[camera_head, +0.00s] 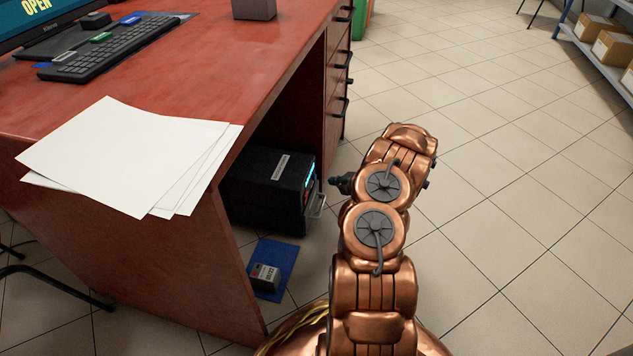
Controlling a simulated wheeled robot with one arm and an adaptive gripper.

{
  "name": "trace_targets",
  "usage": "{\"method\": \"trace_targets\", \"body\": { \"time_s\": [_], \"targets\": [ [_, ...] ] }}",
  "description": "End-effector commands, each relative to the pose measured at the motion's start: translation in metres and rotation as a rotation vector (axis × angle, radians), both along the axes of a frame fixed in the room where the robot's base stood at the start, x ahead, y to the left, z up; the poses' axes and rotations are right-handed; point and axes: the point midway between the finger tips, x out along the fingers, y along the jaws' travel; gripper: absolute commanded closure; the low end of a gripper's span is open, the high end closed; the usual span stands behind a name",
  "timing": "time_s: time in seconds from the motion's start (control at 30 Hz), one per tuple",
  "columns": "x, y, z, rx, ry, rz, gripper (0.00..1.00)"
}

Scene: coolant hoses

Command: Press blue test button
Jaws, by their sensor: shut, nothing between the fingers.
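A black machine (262,178) stands under the desk, with a pale label on its top. Its front faces right and is seen at a steep angle. A blue glow (310,176) shows on that front; I cannot tell whether it is a button or a display. My gripper (334,181) is small and dark in this view, shut and empty, and points left at the machine's front. It looks close to the front; I cannot tell whether it touches. My copper arm hides part of the space behind it.
The red-brown desk (270,60) overhangs the machine, with papers (120,155) and a keyboard (120,45) on top. A metal handle (317,206) juts from the machine's front. A small grey box (265,276) sits on a blue mat (275,258). Tiled floor at right is clear.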

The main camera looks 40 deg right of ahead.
Motion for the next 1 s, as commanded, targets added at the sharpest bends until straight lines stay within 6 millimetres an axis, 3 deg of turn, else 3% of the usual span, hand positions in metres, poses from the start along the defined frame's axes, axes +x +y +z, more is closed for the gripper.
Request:
{"method": "trace_targets", "body": {
  "time_s": [0.33, 1.0],
  "targets": [
    [0.024, 0.016, 0.001, -0.001, -0.003, 0.001, 1.00],
    [0.026, 0.017, 0.001, -0.002, -0.002, 0.000, 1.00]
  ]
}}
